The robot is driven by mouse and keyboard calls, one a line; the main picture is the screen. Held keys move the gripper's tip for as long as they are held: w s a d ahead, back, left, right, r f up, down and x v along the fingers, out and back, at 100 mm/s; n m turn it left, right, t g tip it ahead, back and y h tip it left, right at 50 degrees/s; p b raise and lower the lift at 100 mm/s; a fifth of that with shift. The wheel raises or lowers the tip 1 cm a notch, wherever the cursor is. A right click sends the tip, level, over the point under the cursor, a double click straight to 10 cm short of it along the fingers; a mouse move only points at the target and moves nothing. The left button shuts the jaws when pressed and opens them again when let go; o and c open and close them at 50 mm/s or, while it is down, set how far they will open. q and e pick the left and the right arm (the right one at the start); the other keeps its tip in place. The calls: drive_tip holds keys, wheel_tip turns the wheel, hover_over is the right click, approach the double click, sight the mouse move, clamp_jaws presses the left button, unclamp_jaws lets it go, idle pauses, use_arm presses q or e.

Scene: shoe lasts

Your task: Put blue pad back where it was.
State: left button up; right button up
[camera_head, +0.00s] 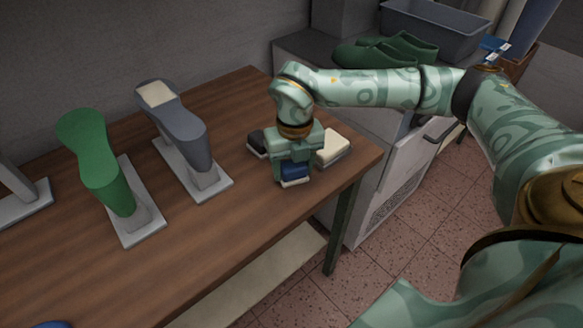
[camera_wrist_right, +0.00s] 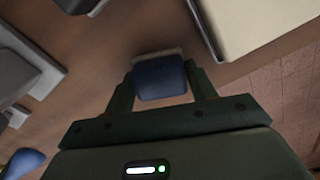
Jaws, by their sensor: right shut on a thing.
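The blue pad (camera_head: 293,171) has a white layer along one side and is between the fingers of my right gripper (camera_head: 292,178), near the table's right end. In the right wrist view the blue pad (camera_wrist_right: 160,79) sits between the two fingertips, which are shut on it. A dark pad (camera_head: 256,142) lies just left of the gripper and a cream pad (camera_head: 333,148) just right of it. I cannot tell whether the blue pad touches the table. My left gripper is not in view.
A green last (camera_head: 97,165) and a grey last (camera_head: 180,128) stand on light bases on the wooden table (camera_head: 220,235). A cream patch tops the grey one. Green clogs (camera_head: 385,50) and a grey bin (camera_head: 435,28) sit on a cabinet behind. The table's front middle is clear.

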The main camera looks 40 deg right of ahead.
drive_tip(key=shift+f, duration=0.1)
drive_tip(key=o, duration=1)
use_arm(q)
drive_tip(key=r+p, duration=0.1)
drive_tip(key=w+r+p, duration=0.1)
drive_tip(key=p, duration=0.1)
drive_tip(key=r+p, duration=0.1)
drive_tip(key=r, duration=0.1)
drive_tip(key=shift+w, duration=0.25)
use_arm(e)
wheel_tip(320, 180, up, 12)
drive_tip(key=shift+r, duration=0.2)
